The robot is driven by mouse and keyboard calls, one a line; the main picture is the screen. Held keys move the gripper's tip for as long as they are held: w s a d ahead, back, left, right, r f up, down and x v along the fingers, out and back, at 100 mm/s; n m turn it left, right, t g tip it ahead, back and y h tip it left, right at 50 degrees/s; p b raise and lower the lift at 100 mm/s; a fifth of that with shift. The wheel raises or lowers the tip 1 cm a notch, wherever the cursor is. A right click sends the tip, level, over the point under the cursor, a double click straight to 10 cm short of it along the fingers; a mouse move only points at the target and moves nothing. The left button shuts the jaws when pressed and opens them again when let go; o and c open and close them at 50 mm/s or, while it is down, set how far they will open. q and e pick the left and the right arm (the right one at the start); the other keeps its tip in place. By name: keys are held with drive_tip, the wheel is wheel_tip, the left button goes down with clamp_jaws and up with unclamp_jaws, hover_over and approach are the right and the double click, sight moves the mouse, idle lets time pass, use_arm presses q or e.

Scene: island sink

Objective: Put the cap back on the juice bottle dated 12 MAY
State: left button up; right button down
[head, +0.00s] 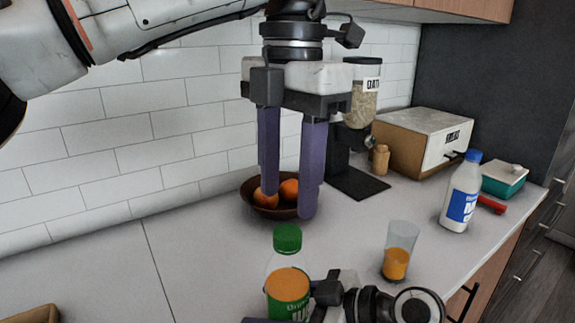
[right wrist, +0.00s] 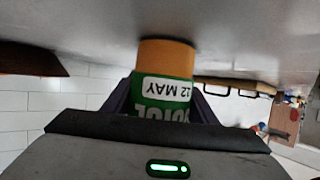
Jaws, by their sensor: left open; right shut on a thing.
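The juice bottle (head: 287,285) stands on the counter at the bottom centre of the head view, upright, with orange juice and a green label. In the right wrist view the bottle (right wrist: 165,85) shows a white tag reading 12 MAY, upside down. A green cap (head: 287,238) sits on the bottle's mouth; I cannot tell how tightly it is seated. My left gripper (head: 288,206) is open and empty, pointing down above the cap and apart from it. My right gripper (right wrist: 160,102) is shut on the bottle's body, its fingers on both sides.
A glass of juice (head: 397,252) stands right of the bottle. A white bottle with a blue cap (head: 461,195) and a teal box (head: 503,181) are farther right. A bowl of oranges (head: 252,193) is behind the left gripper's fingers. The counter at left is mostly clear.

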sight(287, 232)
use_arm(q)
drive_tip(key=n, duration=0.3)
drive_tip(key=r+n, duration=0.1)
drive_tip(key=n, duration=0.3)
drive_tip(key=shift+r, duration=0.1)
drive_tip(key=n, duration=0.5)
drive_tip(key=shift+r, duration=0.4)
drive_tip(key=shift+f, duration=4.05)
